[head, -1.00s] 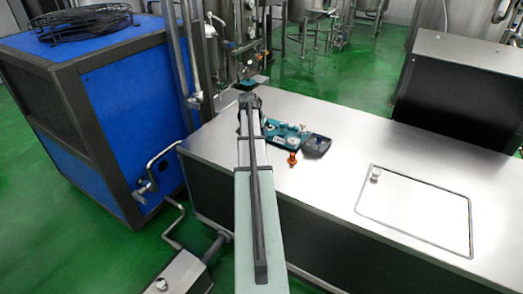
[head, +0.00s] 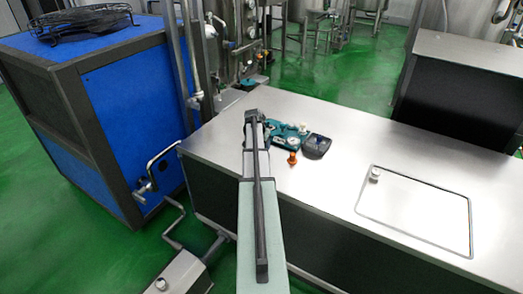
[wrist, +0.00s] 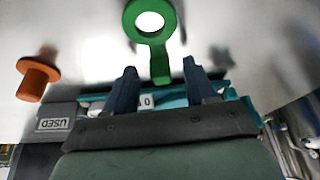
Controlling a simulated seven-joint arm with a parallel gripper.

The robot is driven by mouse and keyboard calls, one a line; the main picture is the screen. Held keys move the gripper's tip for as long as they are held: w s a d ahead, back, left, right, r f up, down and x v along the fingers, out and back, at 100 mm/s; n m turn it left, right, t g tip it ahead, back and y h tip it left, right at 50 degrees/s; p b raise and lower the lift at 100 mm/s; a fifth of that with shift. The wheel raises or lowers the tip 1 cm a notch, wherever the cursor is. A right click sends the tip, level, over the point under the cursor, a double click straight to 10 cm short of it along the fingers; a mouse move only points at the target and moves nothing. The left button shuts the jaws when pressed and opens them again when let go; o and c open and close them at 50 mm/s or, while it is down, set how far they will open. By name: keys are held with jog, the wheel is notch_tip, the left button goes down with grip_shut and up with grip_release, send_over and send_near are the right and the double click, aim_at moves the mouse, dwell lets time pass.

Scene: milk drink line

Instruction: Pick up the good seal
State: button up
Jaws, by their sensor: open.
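My gripper (wrist: 159,68) is open, with its two dark blue fingers apart over the teal tray (wrist: 235,93) in the wrist view. A green ring with a handle (wrist: 160,62) lies ahead of the fingertips, and its handle end shows between them. I see no gap closed on it. No part is clearly marked as the good seal, and I cannot tell which one it is. The teal tray also shows in the head view (head: 284,132), partly hidden by my arm. A small label with "0" (wrist: 146,101) shows between the fingers.
An orange flanged part (wrist: 38,75) stands on the steel table at the left, also in the head view (head: 292,158). The steel table top (head: 330,185) is clear toward the framed panel (head: 415,205).

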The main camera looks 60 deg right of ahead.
jog(key=shift+d+f, duration=0.1)
jog(key=shift+f, duration=0.2)
grip_shut()
